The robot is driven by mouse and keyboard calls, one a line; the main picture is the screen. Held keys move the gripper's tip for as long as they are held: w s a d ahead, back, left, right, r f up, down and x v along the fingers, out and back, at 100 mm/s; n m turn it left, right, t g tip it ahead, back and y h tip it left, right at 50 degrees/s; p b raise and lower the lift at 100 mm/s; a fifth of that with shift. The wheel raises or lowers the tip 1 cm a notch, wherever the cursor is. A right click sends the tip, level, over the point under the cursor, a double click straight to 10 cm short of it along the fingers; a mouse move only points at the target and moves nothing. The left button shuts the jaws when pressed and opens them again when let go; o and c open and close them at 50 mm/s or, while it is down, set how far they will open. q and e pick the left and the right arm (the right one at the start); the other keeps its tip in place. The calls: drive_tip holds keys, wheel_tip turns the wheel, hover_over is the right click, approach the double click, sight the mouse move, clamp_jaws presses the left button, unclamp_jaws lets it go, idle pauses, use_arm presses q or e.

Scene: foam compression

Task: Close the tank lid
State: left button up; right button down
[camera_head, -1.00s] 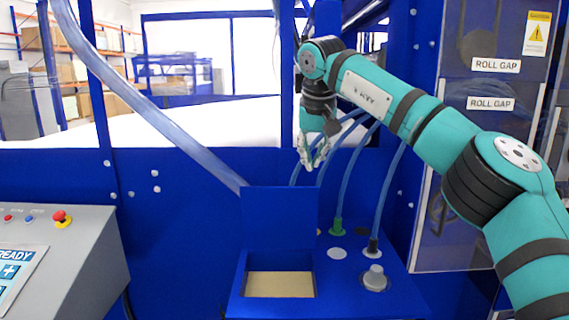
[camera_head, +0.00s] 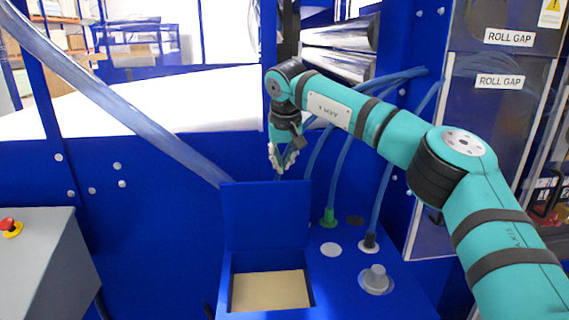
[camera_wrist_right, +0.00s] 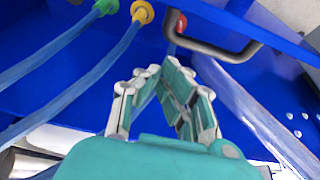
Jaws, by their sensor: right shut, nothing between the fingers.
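The tank lid (camera_head: 265,216) is a blue square panel standing open, upright at the back of the tank opening. The tank's opening (camera_head: 270,291) shows a flat beige surface inside. My right gripper (camera_head: 279,172) is just above and behind the lid's top edge, fingers pointing down, shut and empty. In the right wrist view the right gripper (camera_wrist_right: 163,72) is near a dark bar handle (camera_wrist_right: 228,52) on a blue panel, seemingly the lid's back. I cannot tell if they touch. My left gripper is not in view.
Blue hoses run down behind and right of the lid to a green fitting (camera_head: 329,217) and a black fitting (camera_head: 369,241). A grey knob (camera_head: 375,279) stands right of the opening. A grey console with a red button (camera_head: 11,227) is at the left.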

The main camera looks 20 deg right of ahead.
drive_tip(key=shift+s+a+f, duration=0.2)
drive_tip(key=shift+s+f, duration=0.05)
drive_tip(key=shift+s, duration=0.35)
drive_tip(key=shift+s+a+r+p, duration=0.15)
drive_tip(key=shift+s+p, duration=0.1)
drive_tip(key=shift+s, duration=0.25)
drive_tip(key=shift+s+a+p, duration=0.1)
drive_tip(key=shift+s+p, duration=0.1)
drive_tip(key=shift+s, duration=0.6)
drive_tip(key=shift+s+a, duration=0.1)
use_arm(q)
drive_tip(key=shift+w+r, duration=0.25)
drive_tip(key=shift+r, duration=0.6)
use_arm(e)
drive_tip(key=shift+f, duration=0.2)
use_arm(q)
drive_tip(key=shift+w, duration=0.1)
